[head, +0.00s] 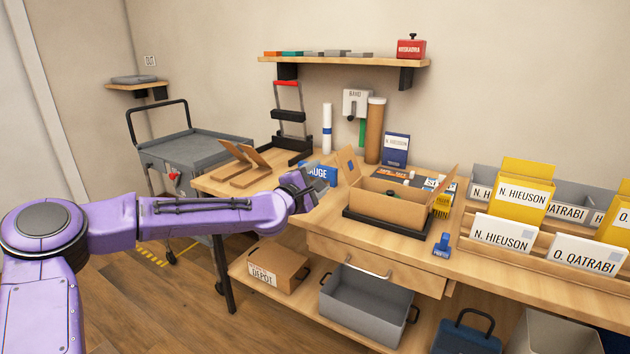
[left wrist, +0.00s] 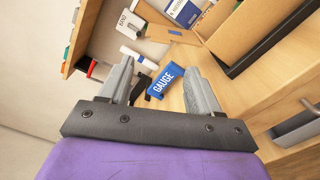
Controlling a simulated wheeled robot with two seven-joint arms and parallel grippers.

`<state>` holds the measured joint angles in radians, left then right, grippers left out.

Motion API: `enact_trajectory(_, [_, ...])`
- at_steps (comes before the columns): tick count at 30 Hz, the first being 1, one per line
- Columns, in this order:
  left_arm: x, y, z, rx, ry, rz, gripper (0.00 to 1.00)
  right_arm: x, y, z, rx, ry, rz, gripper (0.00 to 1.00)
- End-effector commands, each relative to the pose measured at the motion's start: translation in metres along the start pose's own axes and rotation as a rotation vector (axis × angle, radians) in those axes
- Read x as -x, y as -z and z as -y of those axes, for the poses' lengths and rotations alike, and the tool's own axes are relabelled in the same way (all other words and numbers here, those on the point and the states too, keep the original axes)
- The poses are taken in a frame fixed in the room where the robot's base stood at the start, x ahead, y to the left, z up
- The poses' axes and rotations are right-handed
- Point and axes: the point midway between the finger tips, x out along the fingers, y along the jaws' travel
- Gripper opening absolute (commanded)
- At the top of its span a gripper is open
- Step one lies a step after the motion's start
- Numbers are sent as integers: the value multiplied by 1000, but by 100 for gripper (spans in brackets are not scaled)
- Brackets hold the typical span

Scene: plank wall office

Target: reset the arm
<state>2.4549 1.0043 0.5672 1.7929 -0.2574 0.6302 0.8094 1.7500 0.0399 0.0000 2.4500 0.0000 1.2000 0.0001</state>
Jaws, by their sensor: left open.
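My purple left arm reaches in from the left in the head view. Its gripper (head: 310,186) is over the front left part of the wooden desk, beside an open cardboard box. In the left wrist view the two grey fingers (left wrist: 158,88) stand wide apart with nothing held between them. A blue box marked GAUGE (left wrist: 165,80) shows beyond the gap between the fingers. In the head view the same blue box (head: 322,172) is partly hidden behind the gripper. My right gripper is in neither view.
The open cardboard box (head: 390,208) sits on a black base right of the gripper. Labelled card holders (head: 505,232) stand at the right. A grey cart (head: 195,147) is at the back left. A shelf (head: 345,62) hangs above the desk. A drawer handle (head: 367,267) juts out in front.

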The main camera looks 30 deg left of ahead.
Motion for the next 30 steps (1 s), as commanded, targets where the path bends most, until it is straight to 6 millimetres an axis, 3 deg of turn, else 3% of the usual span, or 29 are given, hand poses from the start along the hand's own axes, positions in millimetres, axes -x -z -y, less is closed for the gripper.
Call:
enact_trajectory(5, [12, 0, 0, 1, 0, 1, 63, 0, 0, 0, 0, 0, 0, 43])
enact_trajectory(18, [11, 0, 0, -4, 0, 0, 63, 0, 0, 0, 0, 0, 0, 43])
enact_trajectory(21, [12, 4, -2, -74, -18, -28, 63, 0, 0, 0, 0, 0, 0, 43])
enact_trajectory(22, [16, 5, 6, -109, -12, -49, 63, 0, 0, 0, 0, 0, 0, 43])
enact_trajectory(23, [22, 3, 27, -166, 22, -69, 63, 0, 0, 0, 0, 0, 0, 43])
enact_trajectory(26, [44, -2, 108, -355, 190, -105, 63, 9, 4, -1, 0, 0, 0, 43])
enact_trajectory(27, [58, -1, 143, -430, 267, -113, 63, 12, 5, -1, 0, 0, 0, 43])
enact_trajectory(30, [104, 10, 222, -611, 465, -123, 63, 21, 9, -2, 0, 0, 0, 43])
